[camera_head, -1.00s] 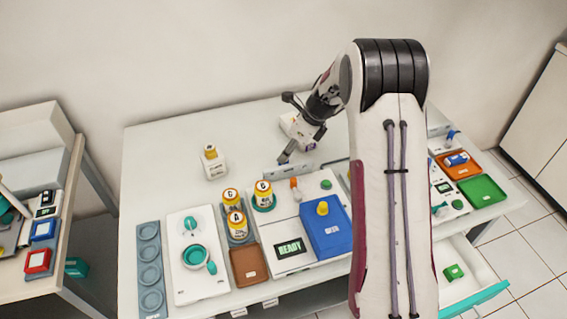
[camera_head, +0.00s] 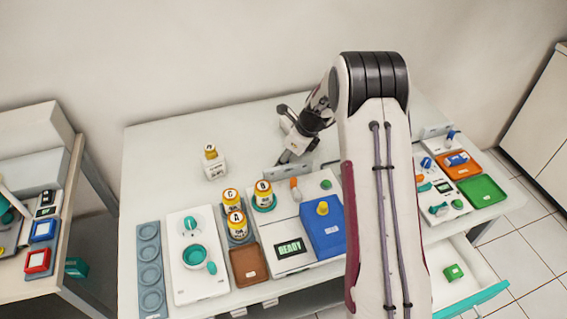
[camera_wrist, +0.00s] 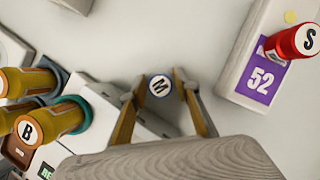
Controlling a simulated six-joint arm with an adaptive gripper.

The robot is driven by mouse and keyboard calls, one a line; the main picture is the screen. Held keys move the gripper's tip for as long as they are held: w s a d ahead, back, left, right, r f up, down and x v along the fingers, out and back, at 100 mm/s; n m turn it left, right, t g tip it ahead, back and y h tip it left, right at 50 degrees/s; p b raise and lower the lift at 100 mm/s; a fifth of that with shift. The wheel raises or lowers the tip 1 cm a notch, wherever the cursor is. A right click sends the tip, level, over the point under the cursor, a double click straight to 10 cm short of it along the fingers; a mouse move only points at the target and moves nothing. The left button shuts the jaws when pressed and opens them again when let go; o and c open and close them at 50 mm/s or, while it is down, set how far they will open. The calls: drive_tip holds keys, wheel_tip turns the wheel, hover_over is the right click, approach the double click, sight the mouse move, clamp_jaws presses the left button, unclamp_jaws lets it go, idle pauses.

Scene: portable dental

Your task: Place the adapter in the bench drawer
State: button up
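The bench drawer (camera_head: 488,293) with a teal front stands pulled out at lower right in the head view. A small green block lies inside it. My gripper (camera_wrist: 157,88) is low over the back middle of the bench. Its fingertips stand on either side of a round blue-rimmed cap marked M (camera_wrist: 159,86) in the wrist view. I cannot tell whether they touch it, or whether it is the adapter; its body is hidden beneath. In the head view my gripper (camera_head: 285,157) hides this spot.
A white block labelled 52 (camera_wrist: 262,80) bears a red S piece (camera_wrist: 292,42) close by. Yellow-capped bottles (camera_head: 236,218), a blue box (camera_head: 326,235) and a brown tray (camera_head: 249,265) stand in front. Orange (camera_head: 475,168) and green trays (camera_head: 483,190) are at right.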

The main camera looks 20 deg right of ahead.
idle(0.5)
clamp_jaws()
drive_tip(key=shift+r, duration=5)
